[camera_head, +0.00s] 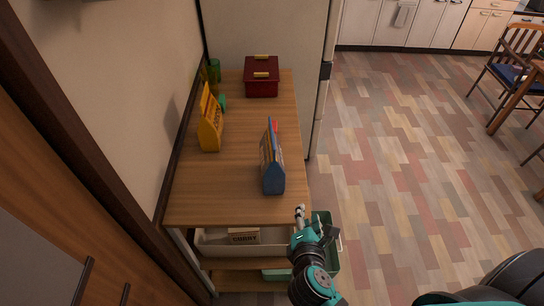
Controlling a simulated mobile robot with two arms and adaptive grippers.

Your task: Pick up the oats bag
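Two upright bags stand on the wooden shelf top, and their labels are too small to read, so I cannot tell which is the oats bag. A blue bag (273,177) with a paler front and a red patch near its top stands near the right edge. A yellow bag (209,130) stands farther back on the left, by the wall. My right gripper (318,223) is at the shelf's front right corner, nearer than the blue bag and apart from it. Its fingers look spread and empty. My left gripper is not in view.
The wooden shelf top (240,150) has clear room between the bags. A dark red box (261,84) and green glassware (214,70) stand at the back. Below is a pale bin (213,246) holding a box marked "CURRY" (243,237). A wall bounds the left; open floor lies right.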

